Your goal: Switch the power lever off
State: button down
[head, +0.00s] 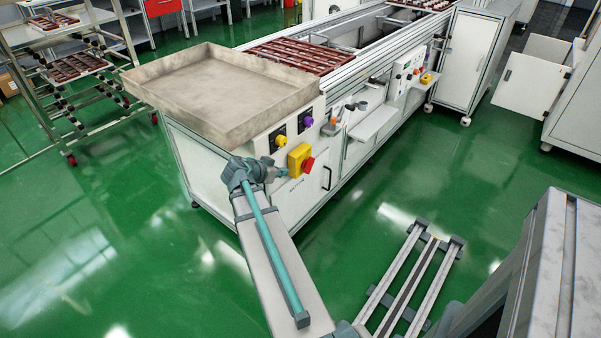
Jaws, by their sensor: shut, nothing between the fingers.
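A yellow switch box (296,163) with a red knob or lever (309,164) is on the white front panel of the conveyor machine. I cannot read any label, so I cannot tell for certain which one is the power lever. My gripper (279,172) is at the end of my arm, just left of the yellow box and below the yellow knob. It looks shut and empty. I cannot tell whether it touches the panel.
A large metal tray (210,128) juts out above the panel. Small levers (352,107), a white shelf (374,122) and a second control panel (408,72) are along the machine's side. A rack (30,100) stands left. Green floor (110,245) is open in front.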

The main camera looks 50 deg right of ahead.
aim_at(306, 172)
jog(key=b+x, duration=0.1)
jog(key=x, duration=1.3)
jog(key=shift+s+f+b, duration=0.1)
jog(key=shift+f+b, duration=0.05)
jog(key=shift+b, duration=0.3)
jog(key=shift+f+b, duration=0.15)
jog(key=shift+b, duration=0.25)
jog(key=shift+a+h+b, duration=0.1)
jog(key=shift+h+b, duration=0.2)
